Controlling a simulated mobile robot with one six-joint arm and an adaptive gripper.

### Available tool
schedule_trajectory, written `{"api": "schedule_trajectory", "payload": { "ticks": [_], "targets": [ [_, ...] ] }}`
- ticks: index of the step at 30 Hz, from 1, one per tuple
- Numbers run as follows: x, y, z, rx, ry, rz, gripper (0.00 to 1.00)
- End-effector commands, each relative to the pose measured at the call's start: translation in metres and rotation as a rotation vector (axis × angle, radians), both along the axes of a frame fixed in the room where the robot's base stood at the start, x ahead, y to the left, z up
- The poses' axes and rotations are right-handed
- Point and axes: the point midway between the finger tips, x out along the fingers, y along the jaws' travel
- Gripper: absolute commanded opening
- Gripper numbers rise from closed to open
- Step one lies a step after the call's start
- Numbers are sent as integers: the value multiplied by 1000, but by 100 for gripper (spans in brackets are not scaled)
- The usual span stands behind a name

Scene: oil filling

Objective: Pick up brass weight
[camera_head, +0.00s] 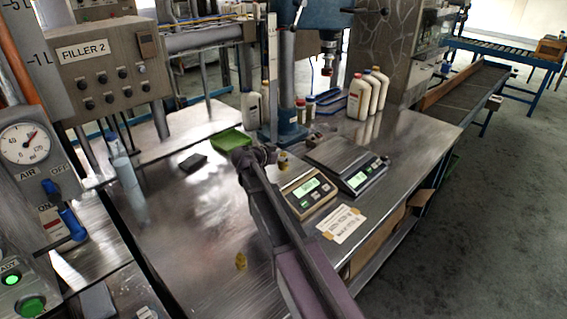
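A second small brass-coloured piece (283,160) shows at the back of the beige scale, just right of my gripper (268,154). I cannot tell whether it touches the gripper or rests on the scale. My gripper is at the far end of my arm, which crosses the table from the lower right. Its fingers are small and dark here, so their opening is unclear. My arm hides part of the beige scale (307,194) and the table.
A darker scale (343,162) stands right of the beige one, with a paper label (341,224) in front. A green tray (232,139) and a dark block (193,163) lie behind. White bottles (359,97) stand at the back. The table's left middle is clear.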

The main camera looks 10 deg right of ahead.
Motion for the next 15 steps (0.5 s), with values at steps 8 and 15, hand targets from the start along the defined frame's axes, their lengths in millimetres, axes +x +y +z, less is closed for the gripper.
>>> {"api": "schedule_trajectory", "payload": {
  "ticks": [8, 15],
  "targets": [
    [0, 0, 0, 0, 0, 0, 0],
    [0, 0, 0, 0, 0, 0, 0]
  ]
}}
